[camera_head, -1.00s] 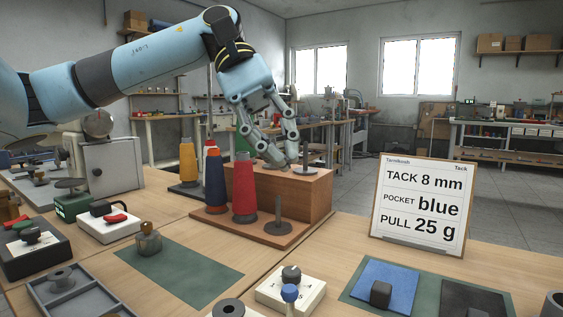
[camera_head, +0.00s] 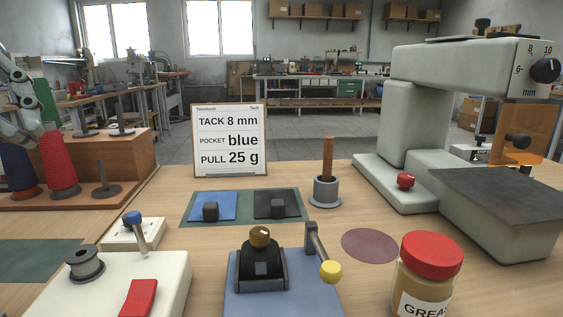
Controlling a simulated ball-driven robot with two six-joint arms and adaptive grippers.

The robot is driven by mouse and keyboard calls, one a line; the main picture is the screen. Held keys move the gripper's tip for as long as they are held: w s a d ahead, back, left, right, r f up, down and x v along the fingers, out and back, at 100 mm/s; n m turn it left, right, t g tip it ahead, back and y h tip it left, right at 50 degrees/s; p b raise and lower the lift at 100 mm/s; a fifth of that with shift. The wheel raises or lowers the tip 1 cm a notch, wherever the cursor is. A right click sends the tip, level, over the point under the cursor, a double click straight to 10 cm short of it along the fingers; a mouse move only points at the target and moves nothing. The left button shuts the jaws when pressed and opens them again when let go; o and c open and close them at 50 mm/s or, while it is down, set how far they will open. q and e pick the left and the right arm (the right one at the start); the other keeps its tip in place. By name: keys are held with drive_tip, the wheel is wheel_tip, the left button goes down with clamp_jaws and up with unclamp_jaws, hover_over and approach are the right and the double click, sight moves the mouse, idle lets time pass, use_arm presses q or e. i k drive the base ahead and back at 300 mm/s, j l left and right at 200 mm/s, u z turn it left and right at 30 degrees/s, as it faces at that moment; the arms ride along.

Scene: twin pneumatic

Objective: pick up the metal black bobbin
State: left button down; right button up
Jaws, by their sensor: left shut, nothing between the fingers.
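A dark grey metal bobbin (camera_head: 84,266), a spool with two flanges, sits upright on the left part of a white box (camera_head: 130,285) at the lower left. My left gripper (camera_head: 42,128) is at the far left edge, shut and empty, partly cut off by the frame. My right gripper is out of view.
A red lever or block (camera_head: 138,297) is beside the bobbin on the white box. A blue-knobbed switch box (camera_head: 130,232) stands behind it.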

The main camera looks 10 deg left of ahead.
sight(83, 260)
drive_tip(key=k, duration=1.15)
